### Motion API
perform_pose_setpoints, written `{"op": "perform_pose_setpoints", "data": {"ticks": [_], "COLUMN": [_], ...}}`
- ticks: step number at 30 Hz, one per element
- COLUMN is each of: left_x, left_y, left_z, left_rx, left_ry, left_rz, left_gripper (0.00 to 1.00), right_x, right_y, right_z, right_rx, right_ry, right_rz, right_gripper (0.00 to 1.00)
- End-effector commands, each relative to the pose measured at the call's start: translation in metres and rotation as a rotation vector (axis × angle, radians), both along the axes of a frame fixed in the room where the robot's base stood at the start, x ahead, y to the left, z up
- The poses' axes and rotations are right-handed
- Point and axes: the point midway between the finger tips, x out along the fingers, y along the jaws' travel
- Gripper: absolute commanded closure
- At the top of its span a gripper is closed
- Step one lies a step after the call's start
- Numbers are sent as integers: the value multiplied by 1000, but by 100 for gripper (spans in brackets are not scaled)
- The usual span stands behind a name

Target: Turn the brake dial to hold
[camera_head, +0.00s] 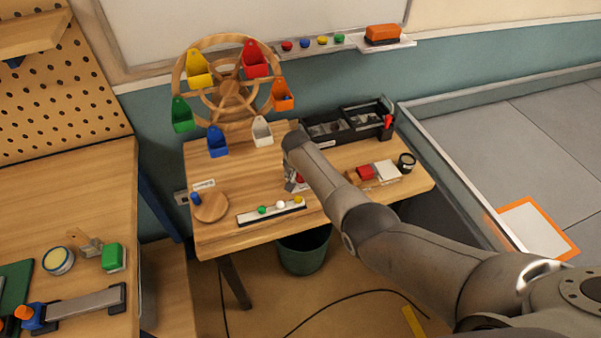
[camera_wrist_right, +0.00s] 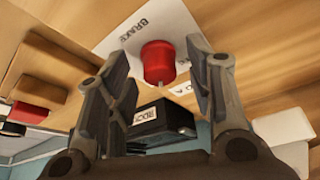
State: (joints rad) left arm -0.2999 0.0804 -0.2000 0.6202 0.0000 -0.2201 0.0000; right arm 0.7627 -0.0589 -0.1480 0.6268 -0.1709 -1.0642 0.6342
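The brake dial is a red knob (camera_wrist_right: 158,63) on a white plate (camera_wrist_right: 150,28) with the word BRAKE, seen close in the right wrist view. A little of its red shows in the head view (camera_head: 299,179), mostly hidden by my right gripper (camera_head: 290,182). In the right wrist view my right gripper (camera_wrist_right: 157,52) is open, with one finger on each side of the knob and gaps visible between. A thin pale mark shows on the knob's lower edge. The hold marking cannot be read. My left gripper is not in view.
A wooden wheel (camera_head: 228,88) with coloured buckets stands behind. A black tray (camera_head: 345,125), red and white blocks (camera_head: 386,171) and a black cup (camera_head: 406,162) lie right. A strip with coloured balls (camera_head: 271,212) and a wooden disc (camera_head: 210,208) are in front.

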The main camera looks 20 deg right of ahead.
Motion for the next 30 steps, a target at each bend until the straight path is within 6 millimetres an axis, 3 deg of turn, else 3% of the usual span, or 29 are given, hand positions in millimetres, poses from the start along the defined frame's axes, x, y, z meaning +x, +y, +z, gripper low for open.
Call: {"op": "perform_pose_setpoints", "data": {"ticks": [13, 30], "left_x": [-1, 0], "left_y": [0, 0], "left_z": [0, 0], "left_rx": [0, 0], "left_ry": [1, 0], "left_rz": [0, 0], "left_gripper": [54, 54], "right_x": [-3, -28], "right_y": [2, 13], "right_z": [11, 76], "right_rx": [-1, 0], "right_ry": [-3, -3], "right_rz": [1, 1], "right_gripper": [52, 52]}}
